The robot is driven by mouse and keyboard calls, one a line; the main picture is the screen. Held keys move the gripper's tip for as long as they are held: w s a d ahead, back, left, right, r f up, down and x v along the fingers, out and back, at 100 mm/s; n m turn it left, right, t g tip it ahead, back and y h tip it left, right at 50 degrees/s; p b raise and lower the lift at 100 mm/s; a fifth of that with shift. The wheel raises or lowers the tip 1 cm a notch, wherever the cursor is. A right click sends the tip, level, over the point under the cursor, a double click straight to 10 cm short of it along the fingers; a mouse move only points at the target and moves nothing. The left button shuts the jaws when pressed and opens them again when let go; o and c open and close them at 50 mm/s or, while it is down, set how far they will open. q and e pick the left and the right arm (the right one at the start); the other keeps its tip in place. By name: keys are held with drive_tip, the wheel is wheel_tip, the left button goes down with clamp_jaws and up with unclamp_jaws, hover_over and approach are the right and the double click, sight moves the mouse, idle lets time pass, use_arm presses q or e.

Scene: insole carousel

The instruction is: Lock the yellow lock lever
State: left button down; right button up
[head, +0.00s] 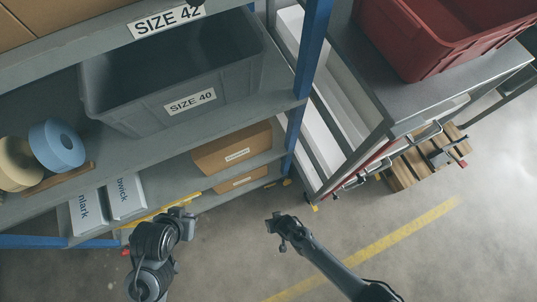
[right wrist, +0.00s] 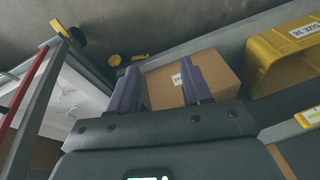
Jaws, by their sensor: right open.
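Two small yellow parts show low by the shelf's blue post in the head view: one beside the post (head: 286,182), one at the foot of the red-edged cart (head: 313,207). In the right wrist view one yellow part (right wrist: 68,30) is at the upper left and another (right wrist: 116,61) lies just left of the fingers. I cannot tell which is the lock lever or its position. My right gripper (head: 280,222) is below them in the head view, apart from them; its fingers (right wrist: 162,72) are open and empty. My left gripper (head: 184,212) is by the lower shelf; its jaws are unclear.
The shelf holds a grey SIZE 40 bin (head: 150,112), cardboard boxes (head: 232,150), white boxes (head: 124,196) and tape rolls (head: 57,146). A red bin (head: 430,50) sits on the cart. A yellow SIZE 38 bin (right wrist: 285,65) is at the right.

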drive_tip(key=w+f+n+b, duration=0.1)
drive_tip(key=w+f+b, duration=0.2)
drive_tip(key=f+b, duration=0.8)
drive_tip(key=n+t+b, duration=0.1)
drive_tip(key=t+b, duration=0.1)
drive_tip(key=b, duration=1.1)
approach(268, 190)
use_arm(q)
wheel_tip(268, 190, down, 36)
drive_tip(key=b, duration=0.9)
drive_tip(key=shift+a+f+b, duration=0.15)
drive_tip(key=shift+f+b, duration=0.1)
drive_tip(key=shift+b, duration=0.05)
use_arm(e)
drive_tip(key=x, duration=0.8)
drive_tip(key=shift+f+h, duration=0.3)
drive_tip(key=shift+h, duration=0.1)
drive_tip(key=shift+c, duration=0.2)
drive_tip(key=shift+c, duration=1.3)
clamp_jaws()
